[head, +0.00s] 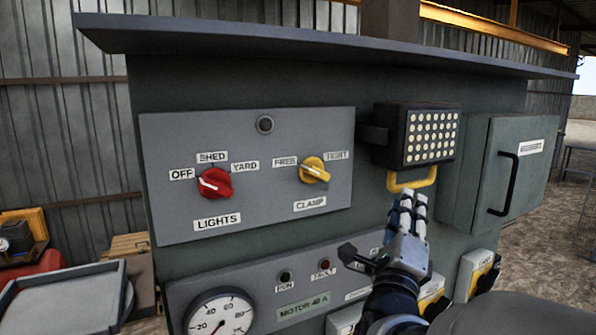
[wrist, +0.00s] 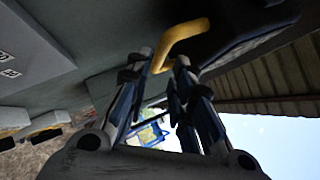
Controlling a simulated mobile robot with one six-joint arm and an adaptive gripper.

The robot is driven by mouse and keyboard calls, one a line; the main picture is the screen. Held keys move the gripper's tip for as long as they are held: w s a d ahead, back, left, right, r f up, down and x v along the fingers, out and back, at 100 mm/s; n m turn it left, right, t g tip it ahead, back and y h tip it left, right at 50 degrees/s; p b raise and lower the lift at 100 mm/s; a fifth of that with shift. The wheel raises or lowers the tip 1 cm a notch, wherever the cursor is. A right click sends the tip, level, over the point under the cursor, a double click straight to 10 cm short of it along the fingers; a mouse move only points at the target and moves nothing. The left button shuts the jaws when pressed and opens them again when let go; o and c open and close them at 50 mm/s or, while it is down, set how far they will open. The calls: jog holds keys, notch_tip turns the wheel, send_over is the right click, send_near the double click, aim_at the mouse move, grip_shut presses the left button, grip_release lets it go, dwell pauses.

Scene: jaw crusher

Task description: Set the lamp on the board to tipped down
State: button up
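The lamp (head: 432,137) is a dark box with a grid of pale LEDs, mounted at the right of the board (head: 200,260). Its face looks outward and is roughly upright. A yellow handle (head: 412,182) hangs under it; the handle also shows in the wrist view (wrist: 180,35). My gripper (head: 409,200) is just below the handle, pointing up at it. In the wrist view my gripper (wrist: 164,62) has its fingers apart, with one end of the handle in line with the gap between them. Contact cannot be told.
A panel left of the lamp carries a red lights knob (head: 215,182) and a yellow clamp knob (head: 314,170). A grey cabinet (head: 505,175) with a black handle stands to the right. A gauge (head: 220,315) and small buttons sit below. A ledge (head: 300,45) overhangs the board.

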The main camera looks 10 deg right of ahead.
aim_at(412, 182)
jog(key=p+x, duration=0.1)
jog(key=x, duration=0.6)
jog(key=shift+p, duration=0.4)
jog(key=shift+c, duration=0.3)
grip_shut()
